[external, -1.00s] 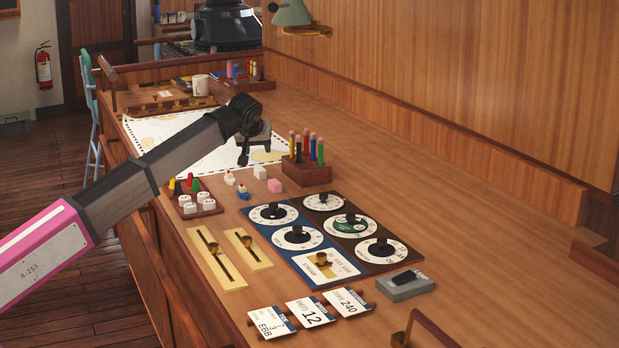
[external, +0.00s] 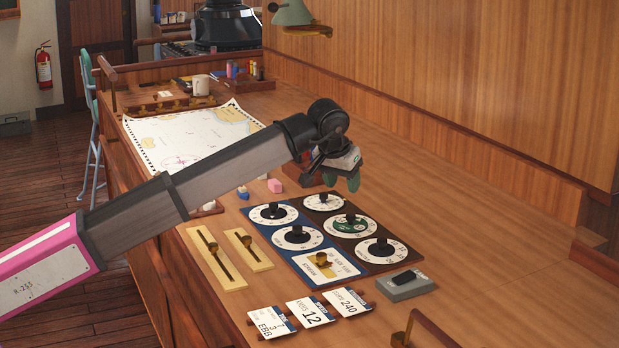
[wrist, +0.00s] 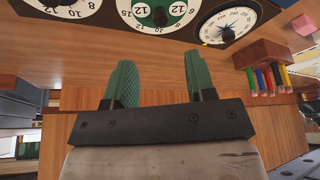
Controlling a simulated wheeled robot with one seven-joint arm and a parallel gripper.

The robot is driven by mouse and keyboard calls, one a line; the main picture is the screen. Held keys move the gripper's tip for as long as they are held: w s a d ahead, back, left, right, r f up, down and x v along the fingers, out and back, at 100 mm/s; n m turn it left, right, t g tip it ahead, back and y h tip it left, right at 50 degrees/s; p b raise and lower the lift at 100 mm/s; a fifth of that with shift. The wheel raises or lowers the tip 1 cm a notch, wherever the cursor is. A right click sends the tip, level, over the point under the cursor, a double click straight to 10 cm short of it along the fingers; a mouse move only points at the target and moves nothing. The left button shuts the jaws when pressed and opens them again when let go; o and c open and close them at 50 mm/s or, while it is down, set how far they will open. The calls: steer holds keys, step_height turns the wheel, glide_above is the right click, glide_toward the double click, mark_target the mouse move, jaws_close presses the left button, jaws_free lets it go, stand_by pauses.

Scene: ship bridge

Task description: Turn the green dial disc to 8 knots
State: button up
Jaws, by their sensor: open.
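The green dial disc (external: 341,226) lies in the middle of a white-ringed dial with a black knob, in the middle row of the dark panel. In the wrist view the green disc (wrist: 149,4) is cut off by the top edge; two white windows reading 12 show beside its black knob. My gripper (external: 346,183) hangs above and behind the dial panels, apart from the dial. Its green fingers (wrist: 160,80) stand apart with nothing between them in the wrist view.
Other knobbed dials crowd the disc, including one in front (external: 395,251) and one behind (external: 323,204). A brass-knob plate (external: 335,267), a grey switch box (external: 405,287) and flip cards (external: 310,312) lie nearer. A wooden pencil block (wrist: 262,60) stands close to my gripper. The right counter is bare.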

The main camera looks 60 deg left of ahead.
mark_target(350, 215)
steer(key=x, duration=1)
steer(key=shift+a+r, duration=0.1)
steer(key=c, duration=0.9)
